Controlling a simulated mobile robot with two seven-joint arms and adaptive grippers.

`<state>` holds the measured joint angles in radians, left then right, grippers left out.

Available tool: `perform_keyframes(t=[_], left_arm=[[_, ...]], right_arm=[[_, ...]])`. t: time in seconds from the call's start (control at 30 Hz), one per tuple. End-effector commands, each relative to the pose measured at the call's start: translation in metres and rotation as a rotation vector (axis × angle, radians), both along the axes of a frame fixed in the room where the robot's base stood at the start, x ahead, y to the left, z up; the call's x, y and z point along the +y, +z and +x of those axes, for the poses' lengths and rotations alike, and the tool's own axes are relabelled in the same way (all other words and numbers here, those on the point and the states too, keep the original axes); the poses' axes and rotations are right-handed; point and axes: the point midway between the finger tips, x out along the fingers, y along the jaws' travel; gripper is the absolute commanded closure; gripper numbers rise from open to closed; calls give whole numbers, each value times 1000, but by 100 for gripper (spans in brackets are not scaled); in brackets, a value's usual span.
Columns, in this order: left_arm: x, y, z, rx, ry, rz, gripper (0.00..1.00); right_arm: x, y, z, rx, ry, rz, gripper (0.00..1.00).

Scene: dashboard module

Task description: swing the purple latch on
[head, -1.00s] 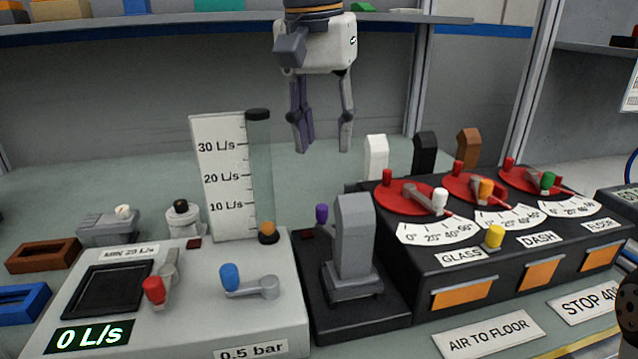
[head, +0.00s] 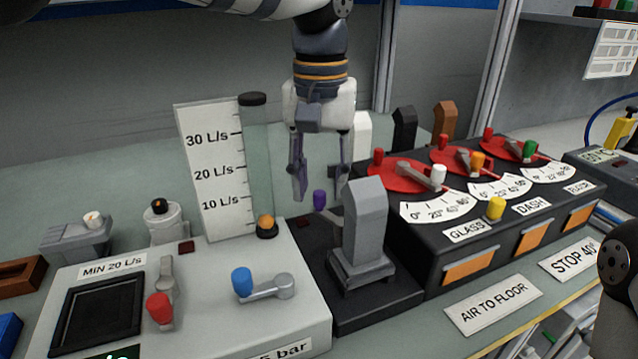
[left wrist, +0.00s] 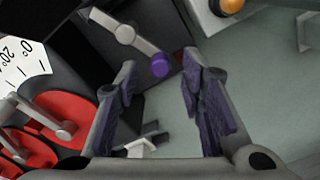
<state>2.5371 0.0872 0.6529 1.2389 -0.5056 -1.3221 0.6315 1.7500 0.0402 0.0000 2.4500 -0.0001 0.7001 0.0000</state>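The purple latch knob (head: 319,200) stands on a short grey lever at the back left of the black base with the tall grey block. In the left wrist view the purple knob (left wrist: 160,65) sits at the end of its grey lever (left wrist: 127,35), near the gap between the fingertips. My left gripper (head: 321,190) points down, open and empty, its fingers to either side of the knob in the head view. I cannot tell whether a finger touches it. The far end of the lever is partly hidden by the grey block (head: 364,225).
The clear flow tube (head: 257,165) with its scale stands left of the gripper. The red dials (head: 402,172) and upright white, black and brown blocks stand to the right. A panel with a blue-knobbed lever (head: 243,281) and a red-knobbed one (head: 159,309) lies front left.

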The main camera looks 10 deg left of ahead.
Motion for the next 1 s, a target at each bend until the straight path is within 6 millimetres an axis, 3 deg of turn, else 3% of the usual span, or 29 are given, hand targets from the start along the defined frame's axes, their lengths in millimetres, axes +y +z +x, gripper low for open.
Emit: perform_keyframes(t=[0.13,0.37,0.5,0.53,0.77,1.0], left_arm=[[0,-11,0,0,0,-1,64],[0,-12,0,1,0,-1,64],[0,-12,0,1,0,-1,96],[0,-12,0,1,0,-1,100],[-1,-12,2,1,-40,1,100],[-11,-13,11,0,-330,2,100]], right_arm=[[0,1,1,-4,0,0,60],[0,1,1,-3,0,0,60],[0,1,1,-3,0,0,60],[0,1,1,-3,0,0,60],[0,1,1,-4,0,0,60],[0,0,0,0,0,0,60]])
